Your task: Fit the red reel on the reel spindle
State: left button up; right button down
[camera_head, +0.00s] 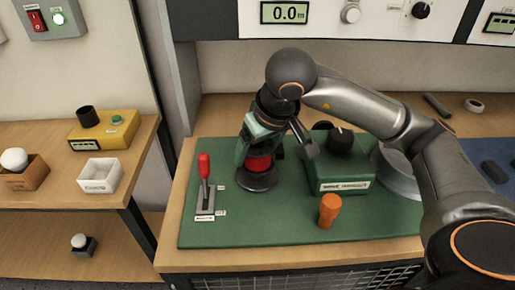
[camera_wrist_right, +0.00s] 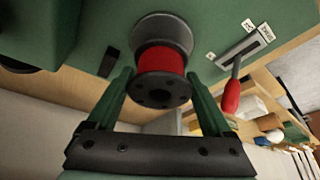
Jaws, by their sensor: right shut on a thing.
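The red reel (camera_head: 260,163) is upright low over the green mat at its back left, with my right gripper (camera_head: 259,152) reaching down around it. In the right wrist view, the red reel (camera_wrist_right: 161,61) has a dark flange with holes facing the camera, between the green fingers of my right gripper (camera_wrist_right: 160,72). The gripper is shut on the reel. A wider grey disc (camera_wrist_right: 163,30) lies beneath the reel. I cannot tell if it is the reel's far flange or the spindle's base. No spindle post shows clearly. My left gripper is out of view.
A red-handled lever (camera_head: 204,168) stands left of the reel on the green mat (camera_head: 290,230). A green box with a black knob (camera_head: 341,170) is close on the right. An orange handle (camera_head: 329,210) stands in front. A side table holds a yellow box (camera_head: 110,131) and white tray (camera_head: 100,175).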

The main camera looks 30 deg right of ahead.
pick_arm(q)
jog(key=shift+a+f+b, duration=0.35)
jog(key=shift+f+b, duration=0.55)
jog(key=shift+b, duration=0.5)
pick_arm(e)
jog(key=shift+f, duration=1.45)
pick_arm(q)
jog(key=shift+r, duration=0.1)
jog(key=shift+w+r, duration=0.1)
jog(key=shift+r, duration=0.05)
pick_arm(e)
grip_release()
jog(key=shift+r+p, duration=1.9)
jog(key=shift+r, duration=0.65)
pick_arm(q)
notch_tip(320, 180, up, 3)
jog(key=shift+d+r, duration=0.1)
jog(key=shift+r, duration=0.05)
